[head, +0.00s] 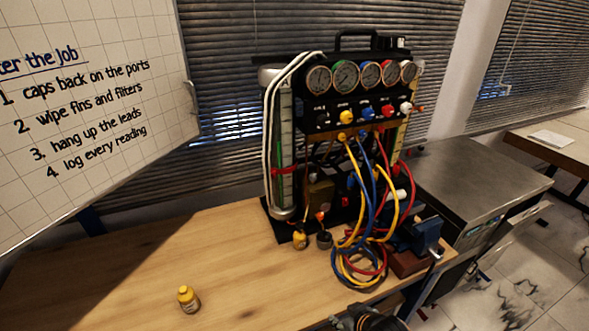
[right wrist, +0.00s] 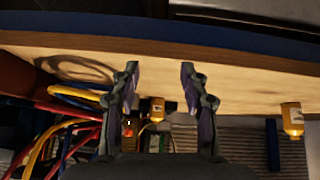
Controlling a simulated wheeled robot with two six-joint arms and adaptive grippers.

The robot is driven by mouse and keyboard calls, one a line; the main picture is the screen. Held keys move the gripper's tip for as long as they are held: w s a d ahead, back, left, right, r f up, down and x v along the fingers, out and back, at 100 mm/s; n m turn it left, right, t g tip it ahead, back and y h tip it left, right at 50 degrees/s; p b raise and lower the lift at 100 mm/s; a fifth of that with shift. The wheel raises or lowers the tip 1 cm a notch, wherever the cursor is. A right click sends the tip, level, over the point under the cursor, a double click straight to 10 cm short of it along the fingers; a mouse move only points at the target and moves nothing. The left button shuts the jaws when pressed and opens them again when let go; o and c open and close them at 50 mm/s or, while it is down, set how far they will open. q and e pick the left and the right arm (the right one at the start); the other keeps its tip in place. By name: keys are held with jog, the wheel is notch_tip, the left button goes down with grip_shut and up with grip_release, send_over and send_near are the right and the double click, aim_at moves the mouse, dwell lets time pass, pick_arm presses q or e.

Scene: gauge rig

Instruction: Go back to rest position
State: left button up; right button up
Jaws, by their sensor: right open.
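My right gripper (head: 368,318) shows dark at the bottom edge of the head view, low at the bench's front edge near the coiled hoses. In the right wrist view its two fingers (right wrist: 160,85) are spread apart with nothing between their tips. The gauge rig (head: 345,115) stands upright on the wooden bench (head: 130,270), with a row of round gauges on top and yellow, blue and red hoses (head: 360,262) hanging down to a coil. My left gripper is not in the head view.
A blue vise (head: 425,235) sits at the right edge. A whiteboard (head: 90,110) hangs left.

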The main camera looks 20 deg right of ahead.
jog(key=s+r+g+h, duration=0.1)
jog(key=s+r+g, duration=0.25)
jog(key=s, duration=0.25)
notch_tip(320, 180, down, 26)
jog(key=s+d+m+g, duration=0.1)
jog(key=s+d+g, duration=0.1)
jog(key=s+d, duration=0.1)
jog(key=s+f, duration=1.6)
jog(key=s, duration=0.2)
jog(key=shift+d+g, duration=0.3)
jog(key=shift+g, duration=0.05)
